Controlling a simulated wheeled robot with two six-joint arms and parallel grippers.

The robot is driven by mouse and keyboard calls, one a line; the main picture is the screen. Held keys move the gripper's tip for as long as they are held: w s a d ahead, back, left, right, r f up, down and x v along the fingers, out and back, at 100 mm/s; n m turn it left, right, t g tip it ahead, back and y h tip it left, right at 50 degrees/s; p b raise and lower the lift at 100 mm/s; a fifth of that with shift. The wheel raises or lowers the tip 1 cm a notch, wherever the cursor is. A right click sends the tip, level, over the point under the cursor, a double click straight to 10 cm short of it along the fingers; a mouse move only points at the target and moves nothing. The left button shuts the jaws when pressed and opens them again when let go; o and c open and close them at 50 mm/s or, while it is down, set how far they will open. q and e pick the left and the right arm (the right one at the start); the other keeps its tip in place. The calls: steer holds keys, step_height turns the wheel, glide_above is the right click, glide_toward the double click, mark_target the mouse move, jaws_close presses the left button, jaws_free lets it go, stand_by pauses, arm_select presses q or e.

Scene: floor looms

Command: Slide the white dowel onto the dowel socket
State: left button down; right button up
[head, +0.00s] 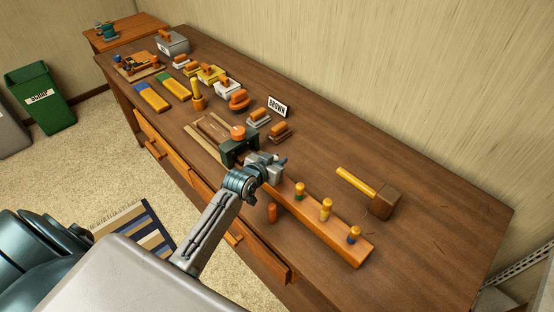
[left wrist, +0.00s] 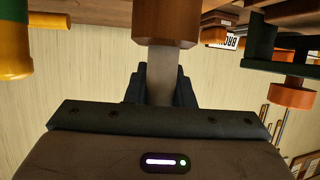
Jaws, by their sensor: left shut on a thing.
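My left gripper (head: 276,163) is over the bench at the left end of a long wooden rail. In the left wrist view it is shut on a pale, shaded shaft (left wrist: 161,75), which I take to be the white dowel. A thicker orange-brown cylinder (left wrist: 166,22) is at the shaft's far end; I cannot tell whether it is joined to it or is the socket. In the head view the gripper hides the shaft. My right gripper is out of view.
A green vise (head: 238,150) stands just left of my gripper. A mallet (head: 380,203) lies behind the rail. Several blocks and a "BROWN" sign (head: 278,106) stand farther back. An orange cylinder (head: 272,213) is at the bench front. The bench's right end is clear.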

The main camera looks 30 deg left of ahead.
arm_select(q)
steer(key=shift+s+f, duration=0.1)
steer(key=shift+f, duration=0.4)
steer(key=c, duration=1.2)
jaws_free()
steer(key=shift+o, duration=0.2)
steer(key=shift+r, duration=0.1)
steer(key=b+v, duration=0.2)
steer(key=v, duration=0.8)
steer(key=shift+s+r+b, duration=0.15)
steer(key=shift+s+b, duration=0.15)
steer(key=shift+b, duration=0.05)
